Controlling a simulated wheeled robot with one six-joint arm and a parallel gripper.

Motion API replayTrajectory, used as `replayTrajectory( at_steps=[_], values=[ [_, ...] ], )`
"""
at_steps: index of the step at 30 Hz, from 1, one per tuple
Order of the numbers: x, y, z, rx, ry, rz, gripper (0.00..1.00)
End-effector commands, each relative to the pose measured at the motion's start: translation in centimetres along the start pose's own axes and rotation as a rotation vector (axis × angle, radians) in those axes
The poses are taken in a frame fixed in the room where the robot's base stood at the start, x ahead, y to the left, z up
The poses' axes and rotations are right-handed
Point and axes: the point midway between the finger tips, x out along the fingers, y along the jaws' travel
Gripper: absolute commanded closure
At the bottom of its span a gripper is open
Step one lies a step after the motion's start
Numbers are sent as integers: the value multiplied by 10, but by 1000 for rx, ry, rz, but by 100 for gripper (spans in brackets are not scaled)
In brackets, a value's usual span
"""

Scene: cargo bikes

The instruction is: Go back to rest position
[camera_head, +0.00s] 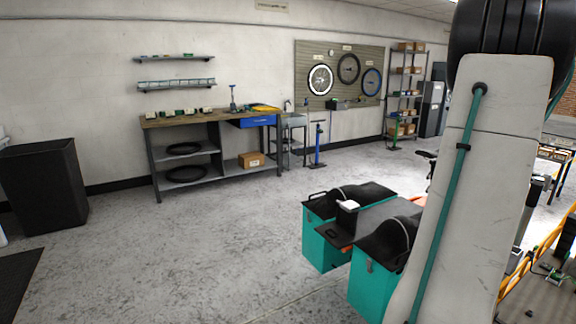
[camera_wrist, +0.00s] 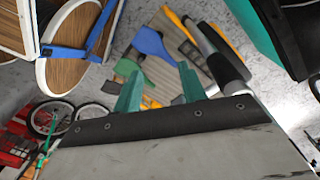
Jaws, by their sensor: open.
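My gripper (camera_wrist: 160,88) shows in the wrist view as two teal fingers standing apart, with nothing held between them. Blue, green and yellow items lie beyond the fingertips on or near a slatted wooden surface (camera_wrist: 185,48); they are too blurred to name, and I see no contact with them. In the head view my pale arm rises at the right and hides what is behind it. My gripper is outside the head view.
Teal boxes with black tops (camera_head: 320,247) stand close in front of my arm. A workbench (camera_head: 195,118) lines the back wall. A black bin (camera_head: 48,188) stands at left. The grey floor (camera_head: 200,250) at left centre is clear. A blue-strapped wooden panel (camera_wrist: 70,50) is near my wrist.

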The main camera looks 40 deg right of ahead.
Motion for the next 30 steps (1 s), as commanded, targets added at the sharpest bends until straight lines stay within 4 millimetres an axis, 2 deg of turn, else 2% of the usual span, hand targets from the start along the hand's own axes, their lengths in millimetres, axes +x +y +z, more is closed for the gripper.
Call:
replayTrajectory(
  at_steps=[1, 5, 6, 8, 9, 12, 15, 18, 21, 27, 30],
  values=[
    [-11, 4, 31, -130, -5, 7, 59],
    [-37, 23, 112, -495, -21, 25, 59],
    [-45, 32, 139, -619, -24, 29, 59],
    [-56, 49, 179, -807, -27, 33, 59],
    [-63, 62, 204, -927, -29, 35, 59],
    [-75, 97, 258, -1209, -30, 36, 59],
    [-84, 137, 302, -1466, -24, 31, 59],
    [-89, 177, 336, -1699, -13, 21, 59],
    [-91, 217, 360, -1904, 4, 3, 59],
    [-93, 282, 390, -2193, 57, -75, 59],
    [-97, 301, 399, -2288, 83, -129, 59]
  ],
)
